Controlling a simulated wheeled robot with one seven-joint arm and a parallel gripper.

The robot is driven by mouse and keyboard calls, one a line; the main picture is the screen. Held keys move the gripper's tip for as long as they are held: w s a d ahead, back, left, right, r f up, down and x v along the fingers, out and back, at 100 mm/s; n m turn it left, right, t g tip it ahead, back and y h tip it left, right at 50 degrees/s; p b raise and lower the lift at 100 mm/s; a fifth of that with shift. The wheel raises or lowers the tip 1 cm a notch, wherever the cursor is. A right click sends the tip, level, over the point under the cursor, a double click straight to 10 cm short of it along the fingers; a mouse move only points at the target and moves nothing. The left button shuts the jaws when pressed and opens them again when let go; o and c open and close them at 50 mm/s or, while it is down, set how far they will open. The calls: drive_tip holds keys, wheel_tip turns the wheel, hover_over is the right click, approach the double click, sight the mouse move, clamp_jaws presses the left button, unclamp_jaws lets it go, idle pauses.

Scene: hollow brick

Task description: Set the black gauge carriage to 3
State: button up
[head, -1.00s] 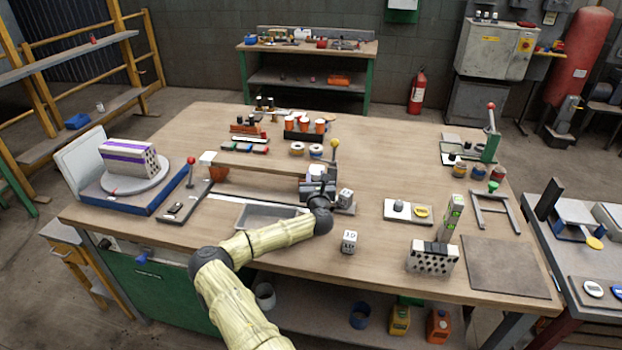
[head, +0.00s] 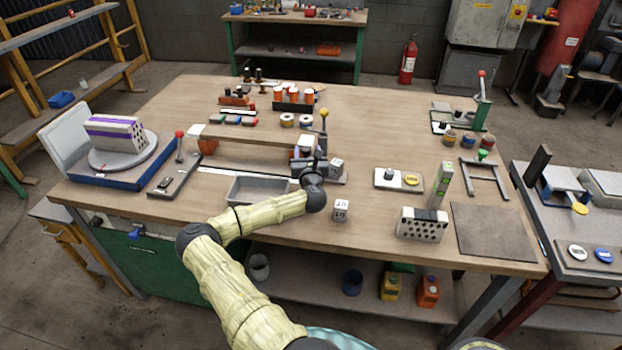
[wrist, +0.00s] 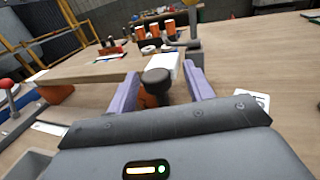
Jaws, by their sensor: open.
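My gripper (head: 310,166) is low over the bench at the right end of a long white scale strip (head: 235,173). In the wrist view my gripper (wrist: 160,88) is open, with a purple finger on each side of a black round knob (wrist: 157,80). The knob stands between the fingers with a gap visible; I cannot tell if either touches it. It looks like part of the black gauge carriage, whose body is hidden by my gripper. The strip also shows at the left in the wrist view (wrist: 48,128). Its numbers are not readable.
A wooden plank (head: 240,137) on orange supports runs behind the strip. A yellow-ball lever (head: 323,114) stands behind my gripper. A white numbered cube (head: 336,165) is just right of it, another (head: 341,210) in front. A grey tray (head: 256,190) lies left.

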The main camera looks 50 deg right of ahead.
drive_tip(key=b+v, duration=0.1)
drive_tip(key=v, duration=1.3)
drive_tip(key=shift+s+a, duration=0.2)
